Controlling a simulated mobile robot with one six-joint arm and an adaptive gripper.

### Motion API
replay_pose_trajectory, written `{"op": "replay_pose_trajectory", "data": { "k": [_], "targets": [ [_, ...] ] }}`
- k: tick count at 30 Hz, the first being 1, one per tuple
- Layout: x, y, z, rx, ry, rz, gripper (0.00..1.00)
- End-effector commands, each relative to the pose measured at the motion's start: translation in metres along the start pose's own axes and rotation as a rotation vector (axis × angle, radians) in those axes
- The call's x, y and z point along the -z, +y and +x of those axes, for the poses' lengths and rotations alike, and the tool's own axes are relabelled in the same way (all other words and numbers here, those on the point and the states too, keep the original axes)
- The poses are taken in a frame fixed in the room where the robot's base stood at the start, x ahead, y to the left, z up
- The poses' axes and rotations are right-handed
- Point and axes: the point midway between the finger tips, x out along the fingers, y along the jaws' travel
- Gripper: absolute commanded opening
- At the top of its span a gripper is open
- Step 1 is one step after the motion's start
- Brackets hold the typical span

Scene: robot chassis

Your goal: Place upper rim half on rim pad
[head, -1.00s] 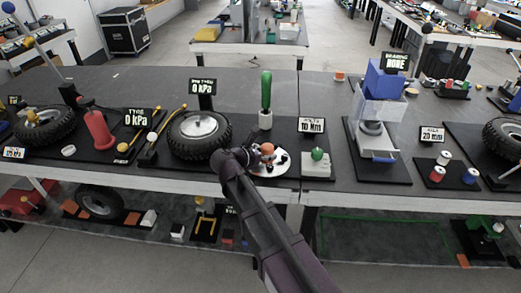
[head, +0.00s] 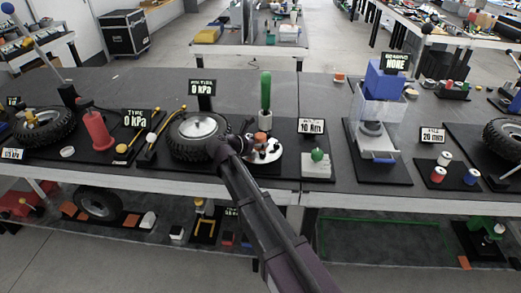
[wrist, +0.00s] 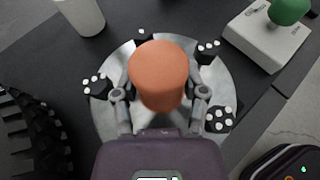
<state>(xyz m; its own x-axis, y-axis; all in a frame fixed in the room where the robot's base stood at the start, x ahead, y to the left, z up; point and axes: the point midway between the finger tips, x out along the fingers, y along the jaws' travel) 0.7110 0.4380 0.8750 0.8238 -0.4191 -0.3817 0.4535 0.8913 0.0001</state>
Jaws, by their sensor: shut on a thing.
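The upper rim half looks like a silver disc (head: 269,156) with several black, white-dotted lugs and an orange knob (head: 262,137) in the middle. In the wrist view the disc (wrist: 113,72) spreads beneath the orange knob (wrist: 160,72). My gripper (wrist: 160,100) is shut on the orange knob, with one finger at each side. The disc seems to hang above the dark bench, but the gap is hard to judge. In the head view my gripper (head: 247,144) is partly hidden by my arm. I cannot single out the rim pad.
A green handle in a white holder (head: 265,119) stands just behind. A grey box with a green knob (head: 317,165) is at the right. A clear-sided press (head: 378,105) stands further right.

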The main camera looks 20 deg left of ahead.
Motion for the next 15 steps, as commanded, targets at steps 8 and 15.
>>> {"op": "replay_pose_trajectory", "data": {
  "k": [8, 15],
  "targets": [
    [0.018, 0.000, 0.007, 0.000, -0.001, -0.001, 0.00],
    [0.031, 0.000, 0.012, 0.000, -0.001, -0.001, 0.00]
  ]
}}
